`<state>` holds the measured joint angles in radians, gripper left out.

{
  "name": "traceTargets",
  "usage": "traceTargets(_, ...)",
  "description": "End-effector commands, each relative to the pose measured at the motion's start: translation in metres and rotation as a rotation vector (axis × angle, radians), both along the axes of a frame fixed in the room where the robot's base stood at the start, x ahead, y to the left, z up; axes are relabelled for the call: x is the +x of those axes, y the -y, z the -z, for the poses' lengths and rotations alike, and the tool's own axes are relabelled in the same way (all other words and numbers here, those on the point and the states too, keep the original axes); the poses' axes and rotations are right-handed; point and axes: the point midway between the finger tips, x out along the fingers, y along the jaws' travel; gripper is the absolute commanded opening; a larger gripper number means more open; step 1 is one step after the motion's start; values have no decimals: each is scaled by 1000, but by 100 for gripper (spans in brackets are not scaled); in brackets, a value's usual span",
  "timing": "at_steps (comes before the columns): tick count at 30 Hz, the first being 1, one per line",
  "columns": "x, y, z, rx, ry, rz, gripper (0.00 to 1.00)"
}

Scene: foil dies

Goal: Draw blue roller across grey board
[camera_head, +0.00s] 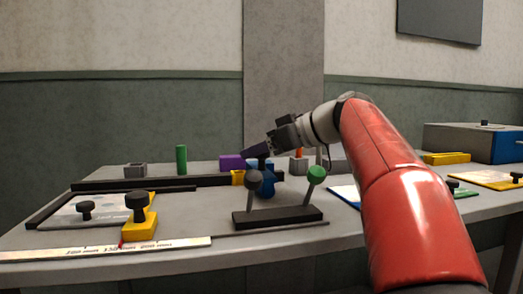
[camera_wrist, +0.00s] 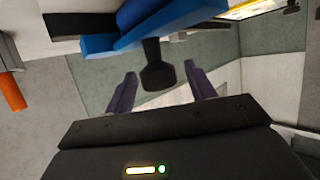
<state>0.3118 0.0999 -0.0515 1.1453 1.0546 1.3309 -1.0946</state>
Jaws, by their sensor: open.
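The blue roller (camera_head: 265,184) is on the table near its middle, partly hidden behind a dark lever. In the wrist view it appears as a long blue body (camera_wrist: 165,25) with a black handle (camera_wrist: 155,68). My gripper (camera_head: 257,150) is right above it in the head view. In the wrist view, the purple fingers of my gripper (camera_wrist: 158,88) are spread apart with the handle's end between them. I cannot tell whether they touch it. A pale grey board (camera_head: 110,209) with a dark knob lies at the left; I cannot tell if it is the task's board.
A black base with two levers (camera_head: 278,217) stands in front of the roller. A yellow block with a black knob (camera_head: 141,222) and a ruler (camera_head: 105,249) lie at front left. A green cylinder (camera_head: 181,160) and purple block (camera_head: 231,162) stand behind. A blue-fronted box (camera_head: 480,142) is at right.

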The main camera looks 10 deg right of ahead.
Motion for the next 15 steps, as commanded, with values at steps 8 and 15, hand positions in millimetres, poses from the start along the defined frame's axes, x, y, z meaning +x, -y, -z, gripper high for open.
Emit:
traceTargets(8, 0, 0, 0, 0, 0, 0, 47)
traceTargets(15, 0, 0, 0, 0, 0, 0, 16)
